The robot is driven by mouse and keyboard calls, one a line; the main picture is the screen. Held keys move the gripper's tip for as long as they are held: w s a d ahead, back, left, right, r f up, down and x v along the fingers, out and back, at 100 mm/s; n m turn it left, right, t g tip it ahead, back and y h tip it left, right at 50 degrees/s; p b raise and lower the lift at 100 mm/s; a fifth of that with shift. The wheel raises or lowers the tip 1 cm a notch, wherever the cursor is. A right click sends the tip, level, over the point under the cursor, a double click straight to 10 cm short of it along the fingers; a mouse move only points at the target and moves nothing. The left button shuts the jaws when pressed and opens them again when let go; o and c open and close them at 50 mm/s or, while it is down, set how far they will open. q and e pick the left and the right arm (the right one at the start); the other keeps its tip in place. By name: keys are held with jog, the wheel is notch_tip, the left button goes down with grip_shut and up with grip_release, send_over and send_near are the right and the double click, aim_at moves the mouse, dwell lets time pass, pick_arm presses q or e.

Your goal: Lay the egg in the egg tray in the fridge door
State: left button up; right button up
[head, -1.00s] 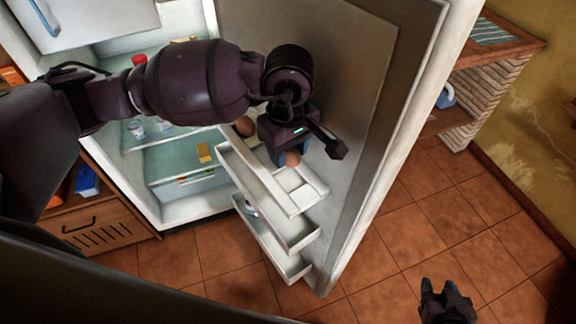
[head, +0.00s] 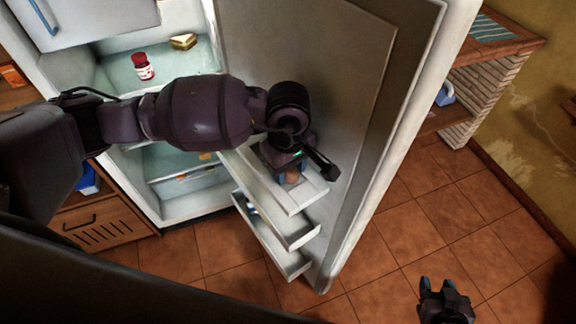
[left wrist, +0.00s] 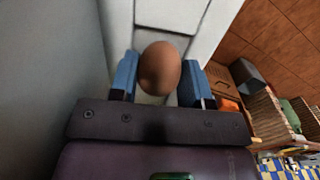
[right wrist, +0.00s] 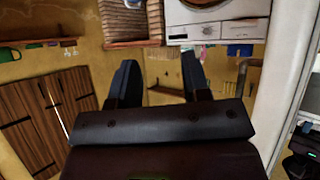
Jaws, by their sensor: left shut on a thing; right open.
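The brown egg (left wrist: 160,68) is between the blue fingers of my left gripper (left wrist: 158,84), which is shut on it. In the head view the egg (head: 292,177) shows just below the left gripper (head: 288,168), over or inside the white egg tray (head: 310,194) on the upper shelf of the open fridge door (head: 330,90). I cannot tell whether the egg touches the tray. My arm hides the inner part of the tray. My right gripper (head: 436,286) is open and empty, low over the floor, far from the door.
Lower white door bins (head: 285,255) hang below the tray. The fridge shelves hold a red-capped jar (head: 143,66) and a yellowish item (head: 183,41). A brick shelf unit (head: 480,95) stands beyond the door on the right. The tiled floor (head: 410,215) is clear.

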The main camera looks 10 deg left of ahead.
pick_arm(q)
jog(key=shift+f, duration=0.3)
pick_arm(e)
jog(key=shift+w+f, duration=0.15)
jog(key=shift+f, duration=0.1)
pick_arm(q)
jog(key=o, duration=0.7)
jog(key=shift+r, duration=0.1)
pick_arm(e)
jog(key=shift+w+r, duration=0.35)
jog(key=shift+w, duration=0.05)
pick_arm(q)
jog(key=shift+r, duration=0.35)
notch_tip(320, 180, up, 6)
jog(key=shift+f, duration=0.15)
notch_tip(320, 180, up, 6)
jog(key=b, duration=0.1)
pick_arm(e)
jog(key=shift+f, duration=0.3)
